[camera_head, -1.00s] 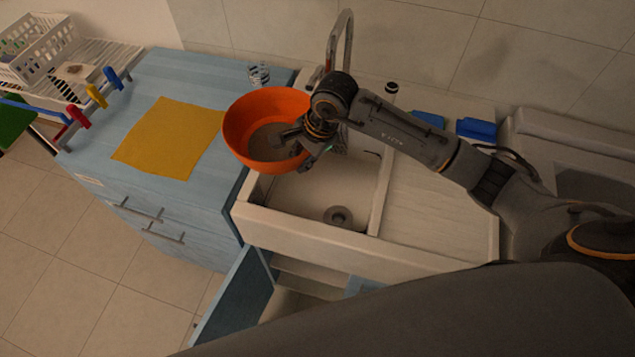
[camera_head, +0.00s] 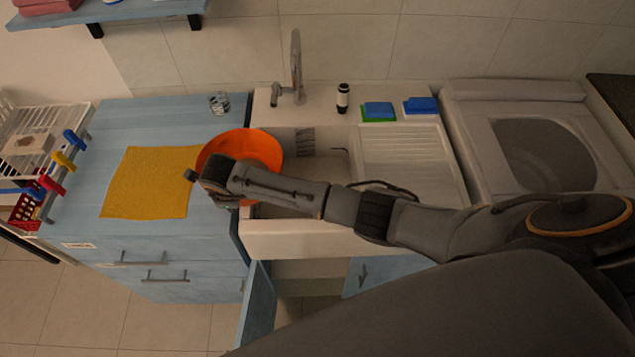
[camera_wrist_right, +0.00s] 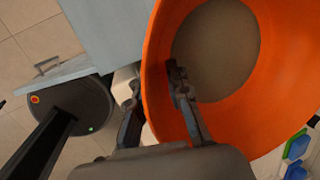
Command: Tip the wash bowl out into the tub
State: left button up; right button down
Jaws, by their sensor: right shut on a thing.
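The orange wash bowl (camera_head: 255,148) hangs over the left end of the white sink tub (camera_head: 295,240) in the head view, overlapping the counter edge. My right arm's wrist covers its near side, so its exact tilt and height are hard to tell. In the right wrist view the bowl (camera_wrist_right: 279,90) fills the right half, with a grey-brown round patch (camera_wrist_right: 215,50) at its bottom. My right gripper (camera_wrist_right: 156,82) is shut on the bowl's rim, one finger inside the wall and one outside. My left gripper is not in view.
A yellow cloth (camera_head: 150,183) lies on the blue counter left of the bowl. A glass (camera_head: 219,102) stands behind it. The faucet (camera_head: 296,68), a dark-and-white bottle (camera_head: 343,98) and sponges (camera_head: 378,111) line the sink's back edge. A cupboard door (camera_head: 257,305) stands open below.

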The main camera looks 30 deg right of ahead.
aim_at(249, 204)
jog(key=shift+r, duration=0.1)
jog(key=shift+s+d+r+y+p, duration=0.1)
jog(key=shift+s+r+y+p, duration=0.15)
jog(key=shift+y+p, duration=0.25)
jog(key=shift+d+t, duration=0.15)
jog(key=shift+t, duration=0.15)
jog(key=shift+s+d+r+t+y+p, duration=0.25)
jog(key=shift+d+r+t+y+p, duration=0.1)
jog(key=shift+d+y+p, duration=0.3)
jog(key=shift+s+a+y, duration=0.1)
jog(key=shift+a+y, duration=0.05)
jog(key=shift+y, duration=0.2)
jog(key=shift+r+m+t, duration=0.1)
jog(key=shift+m+t, duration=0.15)
jog(key=shift+m, duration=0.05)
jog(key=shift+s+d+y, duration=0.2)
jog(key=shift+d+y, duration=0.25)
jog(key=shift+y, duration=0.05)
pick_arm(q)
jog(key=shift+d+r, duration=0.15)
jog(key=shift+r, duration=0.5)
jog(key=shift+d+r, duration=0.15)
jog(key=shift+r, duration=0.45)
pick_arm(e)
jog(key=shift+d+f+t, duration=0.25)
jog(key=shift+d+t, duration=0.05)
jog(key=shift+d, duration=0.05)
